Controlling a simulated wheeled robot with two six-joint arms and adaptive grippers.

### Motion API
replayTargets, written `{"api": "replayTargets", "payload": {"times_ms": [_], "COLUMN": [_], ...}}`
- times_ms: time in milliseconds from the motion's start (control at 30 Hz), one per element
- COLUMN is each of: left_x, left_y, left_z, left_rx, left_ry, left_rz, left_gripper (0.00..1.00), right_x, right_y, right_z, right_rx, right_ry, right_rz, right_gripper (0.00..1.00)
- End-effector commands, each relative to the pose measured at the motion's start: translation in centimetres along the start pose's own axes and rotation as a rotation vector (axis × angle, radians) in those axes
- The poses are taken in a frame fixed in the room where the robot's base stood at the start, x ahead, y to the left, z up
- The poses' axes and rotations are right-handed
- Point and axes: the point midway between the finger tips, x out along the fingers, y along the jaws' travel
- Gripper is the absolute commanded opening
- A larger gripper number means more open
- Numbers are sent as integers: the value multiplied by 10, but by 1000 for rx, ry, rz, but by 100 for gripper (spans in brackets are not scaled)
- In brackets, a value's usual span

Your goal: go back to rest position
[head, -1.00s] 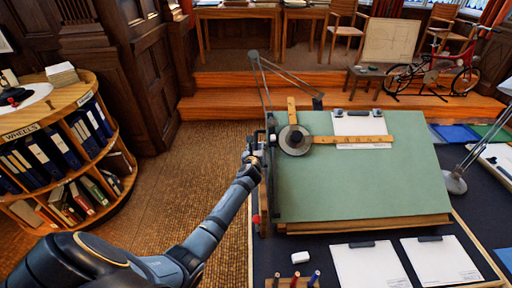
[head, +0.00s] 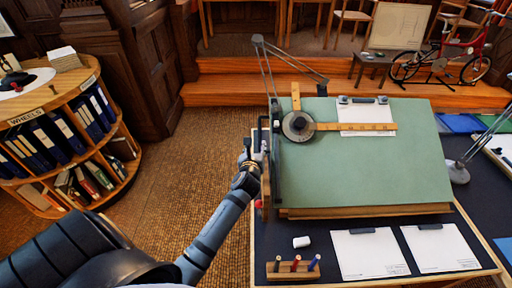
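My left arm reaches in from the bottom left. My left gripper (head: 246,152) is at its far end, just left of the green drafting board (head: 380,172). The gripper is small and dark here, and I cannot tell whether its fingers are open or shut. I see nothing clearly held in it. Whether it touches the board's side fittings is not clear. My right gripper is not in view.
The board stands tilted on a dark-topped table (head: 388,221) with a pen block (head: 293,272), white eraser (head: 301,242) and clipboards (head: 369,254). A round bookshelf (head: 52,112) stands at left. Carpet between them is clear.

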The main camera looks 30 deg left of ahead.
Motion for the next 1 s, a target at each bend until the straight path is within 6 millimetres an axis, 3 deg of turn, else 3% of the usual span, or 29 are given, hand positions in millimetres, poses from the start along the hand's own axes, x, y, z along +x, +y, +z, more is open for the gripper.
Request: {"api": "replayTargets", "payload": {"times_ms": [467, 567, 667, 800, 1000], "left_x": [-2, -16, -40, -87, -154], "left_y": [3, 14, 30, 46, 56], "left_z": [-4, -17, -40, -75, -111], "left_rx": [-50, -259, -617, -1155, -1733], "left_ry": [15, 74, 167, 286, 358], "left_rz": [9, 49, 139, 339, 681], "left_gripper": [37, 37, 37, 37, 37], "right_x": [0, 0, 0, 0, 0], "right_y": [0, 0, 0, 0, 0], "right_z": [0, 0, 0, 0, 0], "right_rx": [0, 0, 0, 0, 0], "right_ry": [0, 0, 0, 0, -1], "right_rz": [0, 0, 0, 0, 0], "right_gripper": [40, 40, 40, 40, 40]}}
